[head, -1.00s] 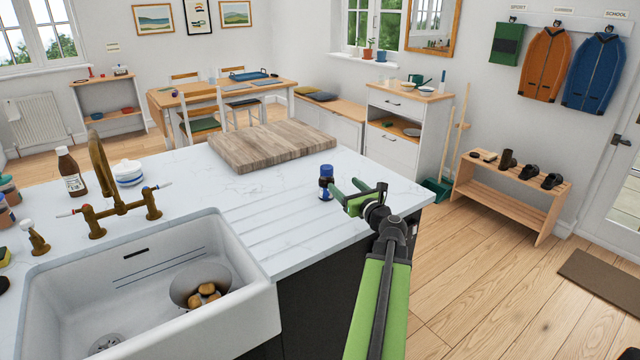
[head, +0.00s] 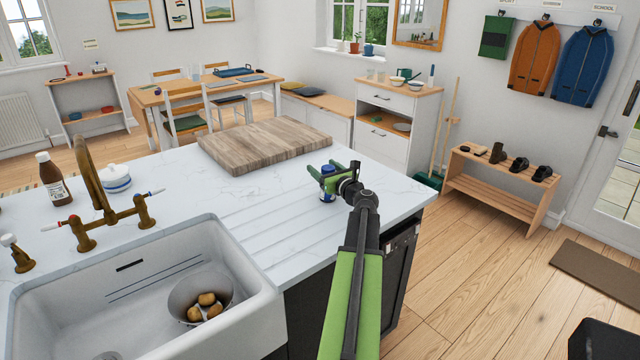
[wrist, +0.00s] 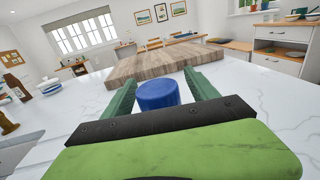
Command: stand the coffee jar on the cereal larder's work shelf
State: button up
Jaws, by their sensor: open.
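The coffee jar (head: 327,184) is a small dark jar with a blue lid. It stands upright on the white marble worktop near the front right edge. My gripper (head: 326,176) is open, with its green fingers around the jar. In the wrist view the blue lid (wrist: 158,95) sits between the two green fingers (wrist: 161,92), with a small gap showing on each side. The lower part of the jar is hidden there by my gripper. I cannot tell which piece of furniture is the cereal larder.
A wooden board (head: 265,145) lies behind the jar. A white sink (head: 150,285) with a bowl of potatoes (head: 200,298) is at left. Across the room stand a white cabinet (head: 392,120), a wooden shoe rack (head: 503,185) and a dining table (head: 205,92).

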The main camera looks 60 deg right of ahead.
jog(key=shift+s+a+r, duration=0.15)
jog(key=shift+s, duration=0.05)
jog(key=shift+c, duration=0.3)
jog(key=shift+w, duration=0.2)
jog(key=c, duration=0.5)
jog(key=shift+s, duration=0.1)
grip_shut()
notch_tip(320, 180, up, 4)
jog(key=p, duration=0.4)
jog(key=shift+r+p, duration=0.2)
jog(key=shift+p, duration=0.1)
jog(key=s+d+r+p, duration=0.4)
jog(key=s+r+p, duration=0.2)
jog(key=s, duration=0.4)
jog(key=shift+s+d+r, duration=0.25)
jog(key=shift+s, duration=0.15)
